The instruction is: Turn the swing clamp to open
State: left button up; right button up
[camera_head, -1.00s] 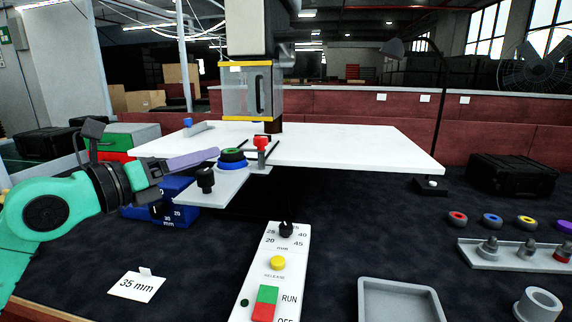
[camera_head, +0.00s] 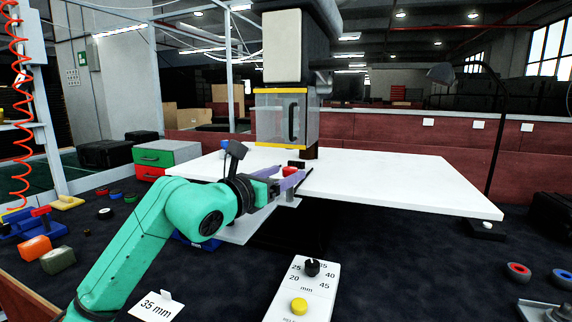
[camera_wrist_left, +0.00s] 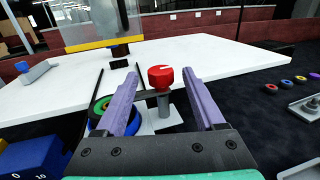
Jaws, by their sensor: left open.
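The swing clamp has a red round knob (camera_wrist_left: 161,76) with a white line on top, standing on a grey post, with a dark arm reaching left below it. In the head view the red knob (camera_head: 290,171) shows between the purple fingers of my left gripper (camera_head: 287,180). In the left wrist view my left gripper (camera_wrist_left: 160,84) is open, one finger on each side of the knob, with gaps visible. Whether either finger touches it I cannot tell. My right gripper is not in view.
A green and black ring stack on a blue base (camera_wrist_left: 100,115) is left of the clamp, partly behind a finger. The white table (camera_head: 420,185) extends behind. A control panel (camera_head: 305,285) stands in front. The machine head with a clear guard (camera_head: 270,118) hangs above.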

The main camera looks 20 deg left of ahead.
pick_arm(q)
jog(key=shift+w+d+f, duration=0.1)
jog(key=shift+w+d, duration=0.15)
jog(key=shift+w, duration=0.35)
grip_shut()
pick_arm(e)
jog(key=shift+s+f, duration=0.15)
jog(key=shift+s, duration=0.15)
